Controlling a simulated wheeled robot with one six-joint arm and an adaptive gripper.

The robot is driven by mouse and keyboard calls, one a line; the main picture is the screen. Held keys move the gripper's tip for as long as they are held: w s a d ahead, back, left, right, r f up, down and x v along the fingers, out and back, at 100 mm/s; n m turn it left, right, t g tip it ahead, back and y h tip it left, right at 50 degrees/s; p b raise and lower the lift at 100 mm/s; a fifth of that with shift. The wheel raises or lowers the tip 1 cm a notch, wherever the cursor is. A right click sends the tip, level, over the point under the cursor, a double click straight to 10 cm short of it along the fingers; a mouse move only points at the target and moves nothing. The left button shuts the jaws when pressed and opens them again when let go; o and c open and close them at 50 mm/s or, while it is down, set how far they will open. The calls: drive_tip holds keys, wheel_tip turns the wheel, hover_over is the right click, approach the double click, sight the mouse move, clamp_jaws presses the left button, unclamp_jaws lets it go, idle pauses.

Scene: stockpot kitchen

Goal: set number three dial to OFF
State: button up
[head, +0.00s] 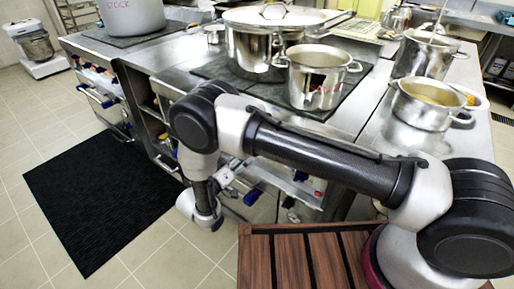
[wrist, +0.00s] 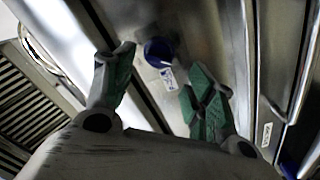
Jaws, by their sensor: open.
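A blue dial (wrist: 158,52) sits on the steel front panel in the wrist view, with a small white label (wrist: 168,78) beside it whose print I cannot read. I cannot tell which number the dial bears or where its pointer stands. My gripper (wrist: 160,66) is open, with green-padded fingers on either side of the dial's line of sight. Its fingers look apart from the dial, and nothing is between them. In the head view my wrist hangs low in front of the stove front, and the dial there is not clearly told apart.
A large lidded pot (head: 253,48), a smaller open pot (head: 316,80) and a grey stockpot (head: 133,16) stand on the stove top. More pots (head: 428,104) stand at the right. A black mat (head: 95,195) lies on the tiled floor, which is otherwise open at left.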

drive_tip(key=x, duration=0.7)
drive_tip(key=c, duration=1)
